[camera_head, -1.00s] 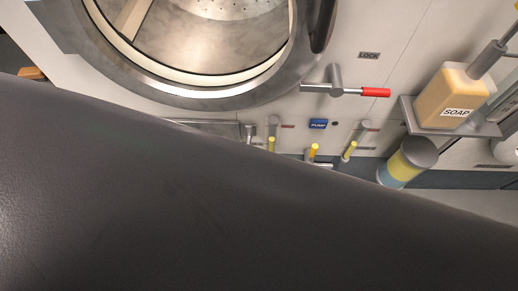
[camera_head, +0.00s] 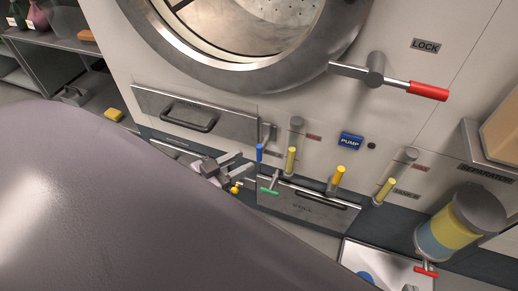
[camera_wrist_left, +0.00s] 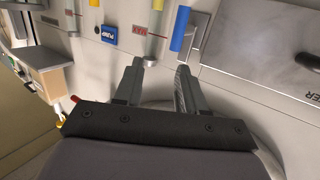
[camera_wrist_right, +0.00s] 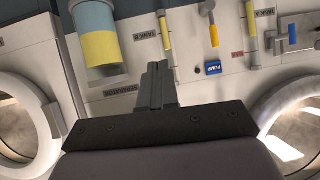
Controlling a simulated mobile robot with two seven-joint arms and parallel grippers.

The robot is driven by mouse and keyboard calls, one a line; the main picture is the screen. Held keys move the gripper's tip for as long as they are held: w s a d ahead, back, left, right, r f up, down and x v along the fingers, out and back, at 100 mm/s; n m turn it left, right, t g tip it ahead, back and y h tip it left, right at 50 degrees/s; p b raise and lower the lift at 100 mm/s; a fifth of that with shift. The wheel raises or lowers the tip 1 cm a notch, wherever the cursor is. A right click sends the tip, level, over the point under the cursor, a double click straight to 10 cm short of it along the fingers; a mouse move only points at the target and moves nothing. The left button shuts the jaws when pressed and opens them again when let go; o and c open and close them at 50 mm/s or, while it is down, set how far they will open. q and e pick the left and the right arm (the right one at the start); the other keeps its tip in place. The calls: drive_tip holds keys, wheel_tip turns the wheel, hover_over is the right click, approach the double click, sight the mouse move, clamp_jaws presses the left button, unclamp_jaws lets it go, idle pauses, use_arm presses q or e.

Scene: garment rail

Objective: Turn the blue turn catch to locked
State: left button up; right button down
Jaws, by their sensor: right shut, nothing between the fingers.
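The blue turn catch (camera_head: 259,152) has a short blue handle and a grey pivot, just right of the drawer in the head view. Its handle points downward there. It also shows near the top of the left wrist view (camera_wrist_left: 180,28) and at the right of the right wrist view (camera_wrist_right: 292,34). My left gripper (camera_wrist_left: 160,65) is open and empty, its fingertips short of the catch. In the head view my left gripper (camera_head: 240,163) is just left of and below the catch. My right gripper (camera_wrist_right: 157,65) is shut and empty, away from the catch; I cannot see it in the head view.
The drawer (camera_head: 190,113) has a protruding handle. Yellow-ended gauges (camera_head: 291,160) and the blue PUMP label (camera_head: 350,141) are right of the catch. A red-ended lock lever (camera_head: 428,91) sticks out above. My dark arm covers the lower left.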

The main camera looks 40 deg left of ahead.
sight(260, 147)
use_arm(q)
drive_tip(key=shift+m+t+h, duration=0.4)
drive_tip(key=shift+t+h, duration=0.2)
drive_tip(key=shift+h, duration=0.2)
drive_tip(key=shift+w+d+f+b, duration=0.1)
drive_tip(key=shift+w+f+b, duration=0.2)
drive_tip(key=shift+w+b, duration=0.95)
drive_tip(key=shift+w+d+f+b, duration=0.1)
drive_tip(key=shift+w+f+b, duration=0.25)
drive_tip(key=shift+w+b, duration=0.9)
drive_tip(key=shift+w+f+b, duration=0.3)
drive_tip(key=shift+w+b, duration=0.3)
drive_tip(key=shift+w, duration=1.25)
use_arm(e)
drive_tip(key=shift+y, duration=0.7)
drive_tip(key=shift+w+a+f, duration=0.25)
drive_tip(key=shift+a+f, duration=0.5)
drive_tip(key=shift+f, duration=0.25)
drive_tip(key=shift+w+a+f, duration=0.25)
drive_tip(key=shift+a+f, duration=0.45)
drive_tip(key=shift+f, duration=0.25)
use_arm(q)
clamp_jaws()
